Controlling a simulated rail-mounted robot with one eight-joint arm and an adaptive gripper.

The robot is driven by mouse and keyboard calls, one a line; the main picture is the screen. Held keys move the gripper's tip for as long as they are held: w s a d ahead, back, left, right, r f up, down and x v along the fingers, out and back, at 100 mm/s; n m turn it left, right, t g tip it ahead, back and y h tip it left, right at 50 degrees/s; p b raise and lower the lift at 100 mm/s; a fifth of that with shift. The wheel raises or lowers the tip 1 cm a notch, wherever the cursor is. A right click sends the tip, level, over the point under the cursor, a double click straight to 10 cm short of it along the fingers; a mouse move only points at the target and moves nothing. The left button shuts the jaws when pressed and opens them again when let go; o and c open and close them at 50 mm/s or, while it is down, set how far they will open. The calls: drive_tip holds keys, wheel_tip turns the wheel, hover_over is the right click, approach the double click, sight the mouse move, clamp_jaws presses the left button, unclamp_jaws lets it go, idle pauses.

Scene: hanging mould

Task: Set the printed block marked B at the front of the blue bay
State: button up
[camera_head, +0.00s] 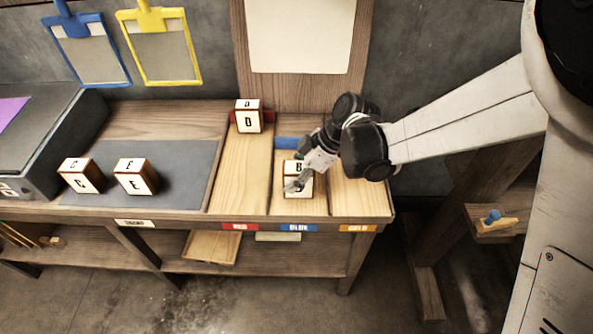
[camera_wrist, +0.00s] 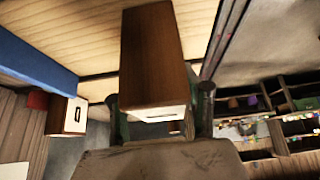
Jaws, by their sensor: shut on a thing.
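The block marked B (camera_head: 306,181) is white-faced with brown sides. In the head view it is upright within the blue bay (camera_head: 285,205), between the blue strip at the back and the front edge. My gripper (camera_head: 298,184) is shut on it, with the arm reaching in from the right. In the wrist view the brown side of block B (camera_wrist: 155,50) lies between the two fingers (camera_wrist: 158,108). I cannot tell whether the block's base touches the wood. The blue label (camera_head: 298,228) is on the front edge below the bay.
Block D (camera_head: 248,121) stands at the back of the red bay, by a red strip. Blocks C (camera_head: 82,176) and E (camera_head: 135,177) stand on the grey mat (camera_head: 185,185) at the left. The gold bay (camera_head: 360,198) at the right is empty.

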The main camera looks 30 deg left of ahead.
drive_tip(key=shift+f, duration=0.2)
drive_tip(key=o, duration=1.3)
drive_tip(key=shift+c, duration=0.2)
drive_tip(key=shift+r, duration=0.2)
drive_tip(key=v, duration=1.2)
drive_tip(key=shift+p, duration=0.45)
